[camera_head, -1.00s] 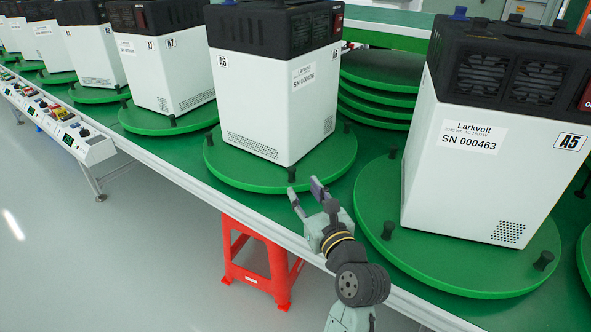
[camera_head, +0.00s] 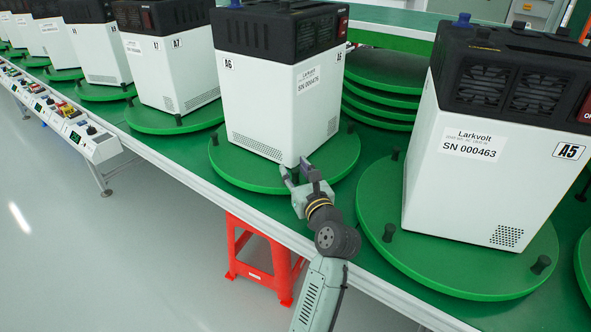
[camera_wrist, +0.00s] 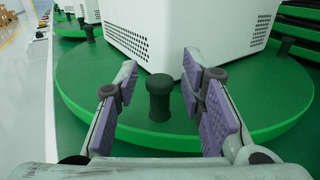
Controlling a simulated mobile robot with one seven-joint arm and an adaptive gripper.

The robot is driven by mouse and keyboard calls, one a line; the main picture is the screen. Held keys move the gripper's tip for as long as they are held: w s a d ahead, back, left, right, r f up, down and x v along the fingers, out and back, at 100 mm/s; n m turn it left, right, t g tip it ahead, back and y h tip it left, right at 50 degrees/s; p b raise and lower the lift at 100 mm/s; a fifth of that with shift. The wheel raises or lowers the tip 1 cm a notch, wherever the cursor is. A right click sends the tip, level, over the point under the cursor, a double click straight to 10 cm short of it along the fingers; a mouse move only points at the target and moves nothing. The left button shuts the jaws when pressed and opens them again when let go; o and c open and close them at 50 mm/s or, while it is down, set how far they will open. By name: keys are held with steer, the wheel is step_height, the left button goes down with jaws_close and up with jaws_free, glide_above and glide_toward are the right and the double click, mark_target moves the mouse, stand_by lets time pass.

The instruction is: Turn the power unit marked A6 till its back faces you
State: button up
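The power unit marked A6 (camera_head: 262,110) is a white box with a black top, standing on a round green turntable (camera_head: 230,172). One vertical corner points toward me, with a serial label on the right-hand face. Short dark pegs stand on the turntable rim. My gripper (camera_head: 300,174) is at the near rim, below that corner. In the wrist view my gripper (camera_wrist: 160,105) is open, its purple-padded fingers on either side of a dark peg (camera_wrist: 159,98). The peg appears between the fingers, with gaps on both sides. The unit's lower part (camera_wrist: 165,35) shows behind it.
Unit A5 (camera_head: 480,170) stands on its own turntable (camera_head: 380,215) at the right, close to my arm. Unit A7 (camera_head: 170,75) is at the left. A red stool (camera_head: 262,262) stands below the bench edge. Stacked green discs (camera_head: 380,100) lie behind.

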steer(key=shift+c, duration=0.2)
jaws_close()
stand_by(0.6)
